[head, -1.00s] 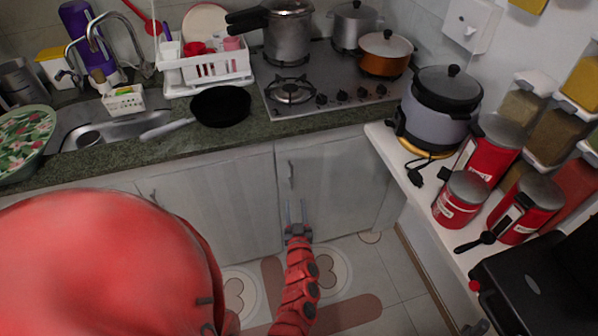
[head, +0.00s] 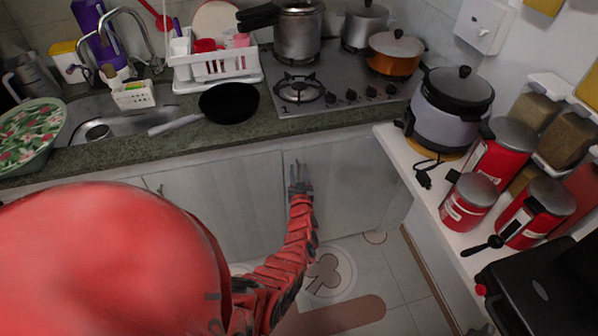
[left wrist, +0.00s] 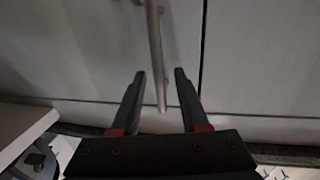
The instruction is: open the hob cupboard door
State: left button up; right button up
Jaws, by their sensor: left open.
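The hob cupboard door (head: 345,190) is the pale grey panel below the hob, and it looks shut. Its slim vertical metal handle is near the door's left edge in the head view, largely hidden there by my left gripper (head: 300,172). In the left wrist view, the handle (left wrist: 155,45) hangs down and its end shows between the two open fingers of the left gripper (left wrist: 160,75). The fingers are apart, with a gap on each side of the bar. I cannot tell how far they reach around it. My right gripper is not in view.
The adjoining cupboard door (head: 215,200) is left of a dark seam. The counter above holds a black pan (head: 229,102) and the hob (head: 340,85). A white shelf (head: 425,190) with a cooker and red tins stands at the right. Floor in front is clear.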

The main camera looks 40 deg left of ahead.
pick_arm(q)
grip_shut()
dwell(1.5)
